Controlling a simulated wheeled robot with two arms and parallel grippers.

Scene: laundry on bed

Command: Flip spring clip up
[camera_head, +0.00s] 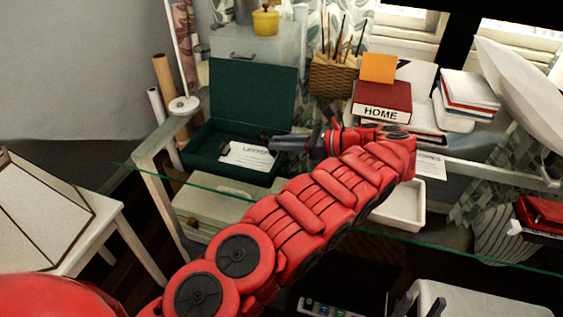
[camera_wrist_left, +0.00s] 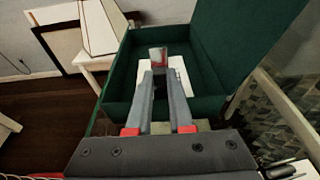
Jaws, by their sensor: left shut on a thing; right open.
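The dark green box (camera_head: 222,171) stands open on the glass desk with its lid raised; it also shows in the left wrist view (camera_wrist_left: 117,89). A white labelled sheet (camera_head: 243,154) lies inside it. The spring clip (camera_wrist_left: 158,57) appears as a small shiny grey and reddish plate over the sheet. My left gripper (camera_head: 272,144) reaches over the box from the right and is shut on the clip at its fingertips (camera_wrist_left: 159,72). The clip's lower part is hidden by the fingers. My right gripper (camera_head: 420,303) is open and empty at the bottom edge, partly cut off.
Behind are a wicker basket (camera_head: 332,78) with brushes, a red HOME book (camera_head: 382,103) and stacked books (camera_head: 468,92). A white tray (camera_head: 407,207) lies right of my left arm. A lamp (camera_head: 38,215) on a side table stands at left.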

